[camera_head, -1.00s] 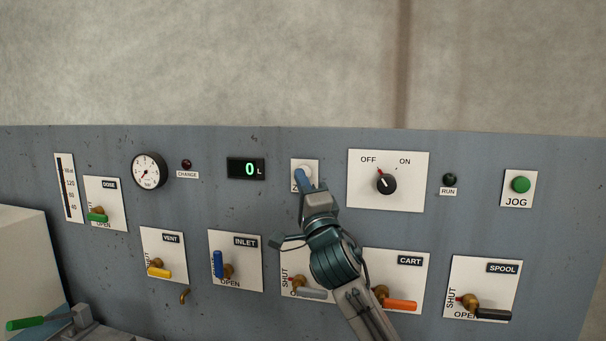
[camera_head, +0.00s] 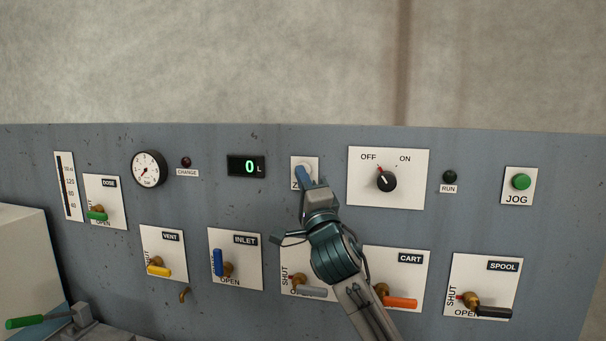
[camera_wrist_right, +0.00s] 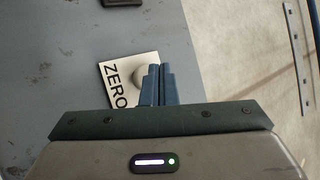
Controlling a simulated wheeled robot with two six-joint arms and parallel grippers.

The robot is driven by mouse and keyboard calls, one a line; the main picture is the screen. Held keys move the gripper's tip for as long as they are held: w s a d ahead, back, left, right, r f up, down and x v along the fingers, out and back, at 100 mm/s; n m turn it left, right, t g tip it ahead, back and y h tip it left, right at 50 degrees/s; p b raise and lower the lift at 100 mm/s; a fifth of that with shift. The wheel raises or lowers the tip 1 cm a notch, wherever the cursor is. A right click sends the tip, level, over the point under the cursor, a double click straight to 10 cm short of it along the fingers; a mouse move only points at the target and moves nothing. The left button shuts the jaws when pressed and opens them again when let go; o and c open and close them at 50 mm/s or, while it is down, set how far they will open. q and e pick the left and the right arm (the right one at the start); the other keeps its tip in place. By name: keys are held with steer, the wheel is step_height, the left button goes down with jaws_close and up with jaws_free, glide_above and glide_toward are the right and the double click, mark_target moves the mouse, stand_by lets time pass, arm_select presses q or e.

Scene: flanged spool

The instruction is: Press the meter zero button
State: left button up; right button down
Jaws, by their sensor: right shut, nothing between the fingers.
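The zero button is a pale round button (camera_wrist_right: 139,76) on a white plate marked ZERO (camera_wrist_right: 117,84) in the right wrist view. In the head view its plate (camera_head: 313,163) sits right of the meter display (camera_head: 246,167), which reads 0 L in green. My right gripper (camera_head: 302,176) is shut and empty, its blue fingertips in front of the button and covering part of it. The fingers also show in the right wrist view (camera_wrist_right: 158,72), overlapping the button's right side. Whether the tips touch the button I cannot tell. My left gripper is not in view.
An OFF/ON selector (camera_head: 386,180) is to the right, its pointer towards OFF, then a green JOG button (camera_head: 521,182). A lower row of valves includes the blue INLET handle (camera_head: 218,262) and orange CART handle (camera_head: 400,304). My right forearm crosses in front of the lower panel.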

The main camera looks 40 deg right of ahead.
steer(key=shift+w+d, duration=0.15)
steer(key=shift+w+d+b, duration=0.25)
steer(key=shift+d+b, duration=0.1)
steer(key=shift+b, duration=0.15)
stand_by(0.7)
steer(key=shift+s+a, duration=0.1)
steer(key=shift+a, duration=0.05)
steer(key=shift+s+a, duration=0.45)
steer(key=shift+a, duration=0.1)
steer(key=shift+s, duration=0.1)
steer(key=shift+s+a, duration=0.8)
steer(key=shift+a, duration=0.15)
steer(key=shift+s+a, duration=0.75)
steer(key=shift+a, duration=0.2)
